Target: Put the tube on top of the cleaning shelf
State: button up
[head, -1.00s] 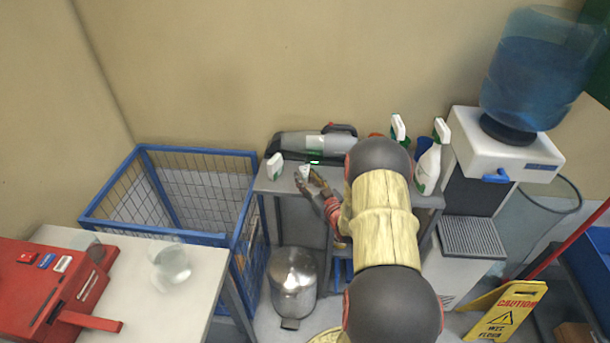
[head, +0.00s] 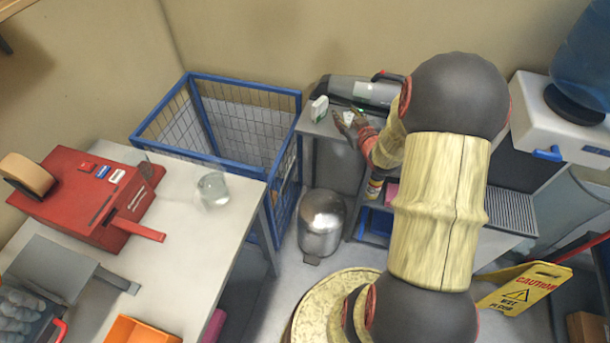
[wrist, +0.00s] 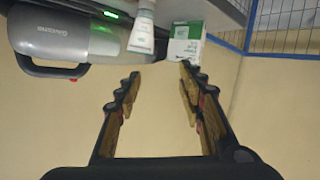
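The white tube (wrist: 143,30) stands on its cap on the grey top of the cleaning shelf (head: 325,129). The wrist view is upside down, so the shelf top lies along its upper edge. My gripper (wrist: 155,70) is open and empty, with the tube beyond its fingertips and apart from them. In the head view the tube (head: 348,118) shows small between the fingers of my gripper (head: 349,121), and my arm hides much of the shelf.
A white-green box (wrist: 187,42) and a grey handheld vacuum (wrist: 75,35) are beside the tube. A blue wire cage (head: 215,155) and a steel bin (head: 321,222) stand left of and below the shelf. A worktable (head: 215,235) with a red machine (head: 85,195) is further left.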

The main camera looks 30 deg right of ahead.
jog(key=s+a+r+g, duration=0.2)
jog(key=s+a+r, duration=0.1)
jog(key=a+r, duration=0.5)
jog(key=s+a+r+g, duration=0.2)
jog(key=a+r, duration=0.5)
jog(key=a, duration=0.2)
jog(key=s+a+r+g+y, duration=0.1)
jog(key=s+a+g+y, duration=0.1)
jog(key=s+a, duration=0.6)
jog(key=s+a+r+n+g+y, duration=0.1)
jog(key=s+a+g+y, duration=0.1)
jog(key=s+a, duration=0.6)
jog(key=s, duration=0.3)
jog(key=shift+s+a+r, duration=0.2)
jog(key=shift+s+r, duration=0.1)
jog(key=shift+r, duration=0.05)
jog(key=shift+c, duration=1.1)
